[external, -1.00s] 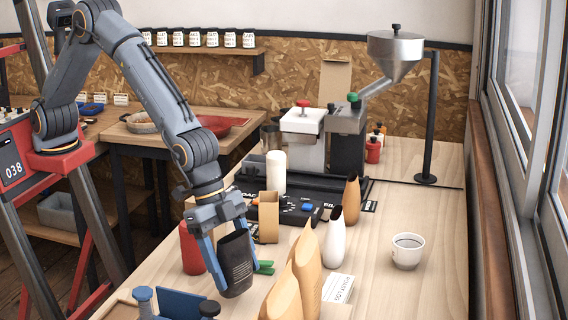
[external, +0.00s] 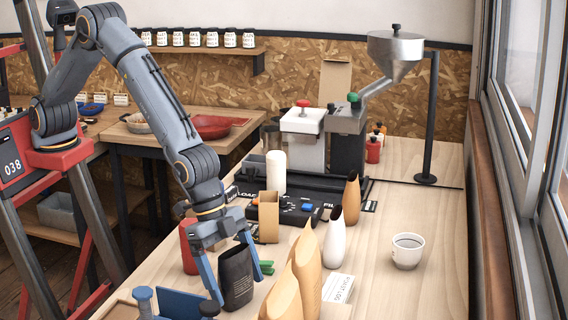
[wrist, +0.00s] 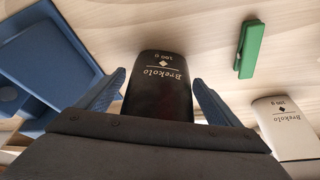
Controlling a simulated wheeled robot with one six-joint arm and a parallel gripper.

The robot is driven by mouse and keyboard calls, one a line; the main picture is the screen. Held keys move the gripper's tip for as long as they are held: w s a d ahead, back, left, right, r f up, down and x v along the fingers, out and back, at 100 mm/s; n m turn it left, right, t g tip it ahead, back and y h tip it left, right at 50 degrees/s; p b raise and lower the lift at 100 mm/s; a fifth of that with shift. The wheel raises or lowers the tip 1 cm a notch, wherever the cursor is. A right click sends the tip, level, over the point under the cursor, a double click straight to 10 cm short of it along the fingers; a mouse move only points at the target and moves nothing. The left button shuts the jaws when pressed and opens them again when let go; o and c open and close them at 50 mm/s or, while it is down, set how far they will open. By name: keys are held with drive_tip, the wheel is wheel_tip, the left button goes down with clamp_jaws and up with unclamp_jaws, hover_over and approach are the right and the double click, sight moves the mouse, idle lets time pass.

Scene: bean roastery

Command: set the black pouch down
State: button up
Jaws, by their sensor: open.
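The black pouch (external: 237,277) stands upright on the wooden table (external: 385,290) in the external view. It also shows in the wrist view (wrist: 160,88), with white lettering on its face. My gripper (external: 238,290) is open around the pouch, with one blue finger on each side. In the wrist view a gap shows between each finger and the pouch. The pouch's base is partly hidden by a finger in the external view.
A green clip (wrist: 249,48) lies beside the pouch. A blue tray (wrist: 45,60) is close by. A white cup (external: 407,250) stands farther right, with clear table around it.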

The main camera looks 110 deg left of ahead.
drive_tip(key=shift+r, duration=0.35)
drive_tip(key=b+v, duration=0.3)
drive_tip(key=v, duration=0.8)
drive_tip(key=shift+s+r, duration=0.2)
drive_tip(key=shift+r, duration=0.1)
drive_tip(key=s+a+n+p, duration=0.1)
drive_tip(key=s+a+n, duration=0.1)
drive_tip(key=s+a, duration=0.3)
drive_tip(key=s+a+n+p, duration=0.1)
drive_tip(key=s+a+n, duration=0.1)
drive_tip(key=s+a, duration=0.2)
drive_tip(key=s+a+r+n+g+p, duration=0.1)
drive_tip(key=s+a+n, duration=0.1)
drive_tip(key=s+a, duration=0.3)
drive_tip(key=shift+s+a+r, duration=0.1)
drive_tip(key=shift+s+a, duration=0.05)
drive_tip(key=shift+a, duration=0.75)
drive_tip(key=shift+s+a, duration=0.2)
drive_tip(key=shift+a, duration=0.65)
drive_tip(key=s+a+f+g+y+b, duration=0.1)
drive_tip(key=s+a+f, duration=0.4)
drive_tip(key=s, duration=0.3)
drive_tip(key=s+a+f+m+g+b, duration=0.1)
drive_tip(key=s+a+f+b, duration=0.1)
drive_tip(key=s+a+f, duration=0.3)
drive_tip(key=s, duration=0.3)
drive_tip(key=shift+y, duration=0.4)
